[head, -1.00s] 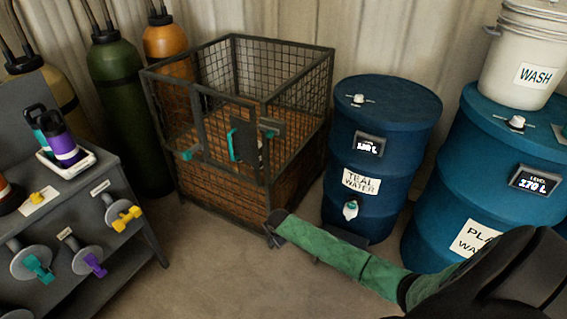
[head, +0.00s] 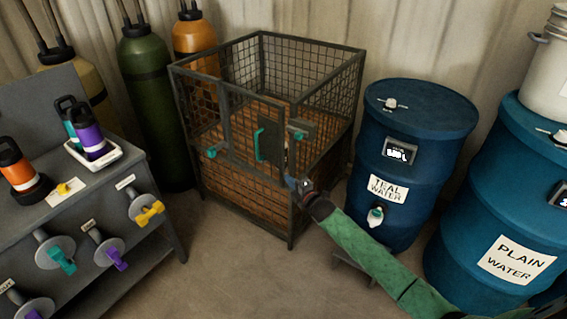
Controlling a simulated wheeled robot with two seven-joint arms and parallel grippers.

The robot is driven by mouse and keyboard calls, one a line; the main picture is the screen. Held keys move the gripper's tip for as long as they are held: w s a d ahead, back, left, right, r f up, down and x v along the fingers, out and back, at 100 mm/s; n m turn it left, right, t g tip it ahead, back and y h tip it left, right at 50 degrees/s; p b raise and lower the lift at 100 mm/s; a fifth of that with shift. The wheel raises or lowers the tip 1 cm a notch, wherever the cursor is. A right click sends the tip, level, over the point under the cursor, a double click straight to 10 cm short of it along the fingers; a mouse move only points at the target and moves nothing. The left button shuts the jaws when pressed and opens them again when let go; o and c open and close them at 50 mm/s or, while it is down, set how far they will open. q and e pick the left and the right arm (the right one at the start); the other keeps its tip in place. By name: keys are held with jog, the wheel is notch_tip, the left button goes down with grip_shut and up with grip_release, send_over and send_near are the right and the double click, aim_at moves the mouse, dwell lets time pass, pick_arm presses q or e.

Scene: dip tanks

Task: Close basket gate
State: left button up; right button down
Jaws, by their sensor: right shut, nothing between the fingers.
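The wire-mesh basket (head: 345,62) stands on the floor at the middle top, with brown slatted lower panels. Its gate (head: 222,120) is a dark framed mesh panel in the upper front, with a grey plate and a teal handle (head: 259,143). I cannot tell for sure whether the gate is flush or slightly ajar. A teal-tipped latch piece (head: 299,135) sits at the right of the plate. My right gripper (head: 296,184) is shut and empty, in front of the basket's near right corner, below the plate. Contact with the basket is unclear. My left gripper is out of view.
A blue teal-water drum (head: 415,125) stands close to the right of the basket, and a plain-water drum (head: 520,190) farther right. A grey bench (head: 150,225) with bottles and colored valve handles is at left. Gas cylinders (head: 150,100) stand behind. Floor before the basket is clear.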

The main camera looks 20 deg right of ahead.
aim_at(282, 162)
jog(key=w+p, duration=0.1)
jog(key=w, duration=0.4)
jog(key=w+p, duration=0.2)
jog(key=w, duration=0.4)
jog(key=shift+d, duration=0.3)
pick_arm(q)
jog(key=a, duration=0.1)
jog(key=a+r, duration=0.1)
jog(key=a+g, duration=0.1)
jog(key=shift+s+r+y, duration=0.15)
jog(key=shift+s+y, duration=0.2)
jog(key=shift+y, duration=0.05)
